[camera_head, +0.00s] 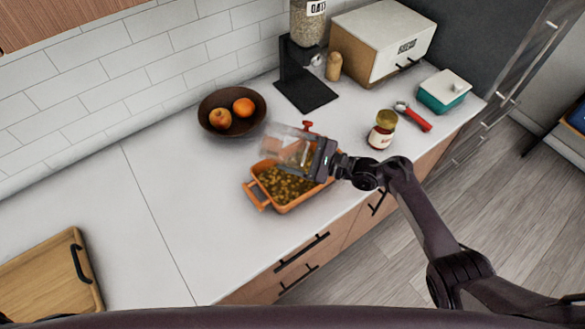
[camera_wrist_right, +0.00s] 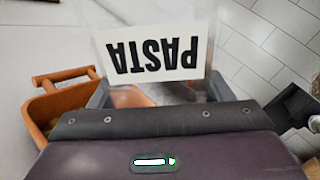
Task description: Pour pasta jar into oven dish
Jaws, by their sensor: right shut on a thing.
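The clear pasta jar (camera_head: 287,146) is in my right gripper (camera_head: 318,158), tipped on its side above the orange oven dish (camera_head: 283,206). In the right wrist view the jar's white label (camera_wrist_right: 155,55) reads PASTA upside down. The jar looks mostly clear; I cannot tell how much is left inside. The dish stands on the counter with small yellow-brown pasta pieces (camera_head: 281,184) in it. Its handle and one side also show in the right wrist view (camera_wrist_right: 62,100). The jar and gripper hide the dish's far right part. My left gripper is not in view.
A dark bowl (camera_head: 209,128) with fruit stands behind the dish. A black stand with an oats container (camera_head: 307,22), a bread box (camera_head: 380,35), a sauce jar (camera_head: 382,130), a red-handled tool (camera_head: 414,117) and a teal dish (camera_head: 443,93) stand right. A wooden board (camera_head: 50,275) lies left.

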